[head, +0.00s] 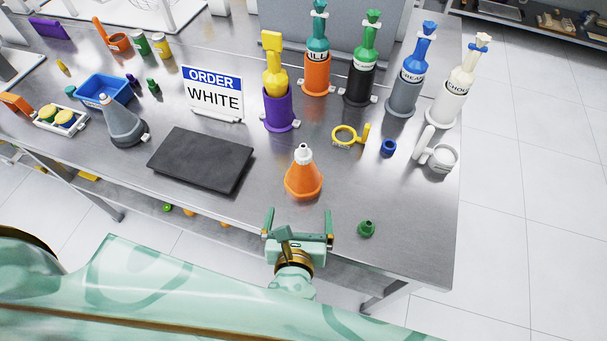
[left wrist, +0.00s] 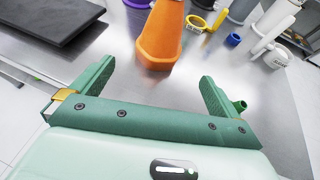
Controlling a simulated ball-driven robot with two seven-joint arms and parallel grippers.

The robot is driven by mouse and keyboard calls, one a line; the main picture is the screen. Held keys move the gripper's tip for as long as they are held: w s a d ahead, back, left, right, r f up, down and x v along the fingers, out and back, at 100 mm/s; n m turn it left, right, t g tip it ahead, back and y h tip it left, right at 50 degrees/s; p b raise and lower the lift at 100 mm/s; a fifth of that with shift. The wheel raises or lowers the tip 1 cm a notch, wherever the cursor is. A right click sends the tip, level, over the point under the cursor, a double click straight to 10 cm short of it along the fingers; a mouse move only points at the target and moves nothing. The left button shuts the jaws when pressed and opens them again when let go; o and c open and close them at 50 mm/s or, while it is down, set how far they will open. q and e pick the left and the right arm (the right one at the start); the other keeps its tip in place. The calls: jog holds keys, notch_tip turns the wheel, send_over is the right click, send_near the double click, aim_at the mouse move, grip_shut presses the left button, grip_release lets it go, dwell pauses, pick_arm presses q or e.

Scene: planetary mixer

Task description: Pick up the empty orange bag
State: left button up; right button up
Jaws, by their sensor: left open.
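The orange bag (head: 303,180) is cone-shaped with a white tip and stands upright, tip up, near the front edge of the steel table. In the left wrist view the orange bag (left wrist: 160,38) shows just beyond the jaws, its top cut off by the frame. My left gripper (head: 298,222) is open and empty, in front of the bag on the near side. Its two fingers (left wrist: 152,85) are spread apart with a gap between them and the bag. My right gripper is not in view.
A dark flat slab (head: 202,159) lies left of the bag. A small green nozzle (head: 366,229) sits to its right. Behind stand an order sign (head: 213,94), a purple holder (head: 280,108), and several filled bags in holders.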

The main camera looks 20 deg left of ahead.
aim_at(303, 189)
pick_arm(q)
jog(key=b+x, duration=0.1)
jog(key=x, duration=0.8)
jog(key=b+x, duration=0.1)
jog(key=x, duration=0.4)
jog(key=shift+f+b, duration=0.2)
jog(key=shift+b, duration=0.15)
jog(key=shift+w+a, duration=0.1)
jog(key=shift+w, duration=0.25)
jog(key=c, duration=0.9)
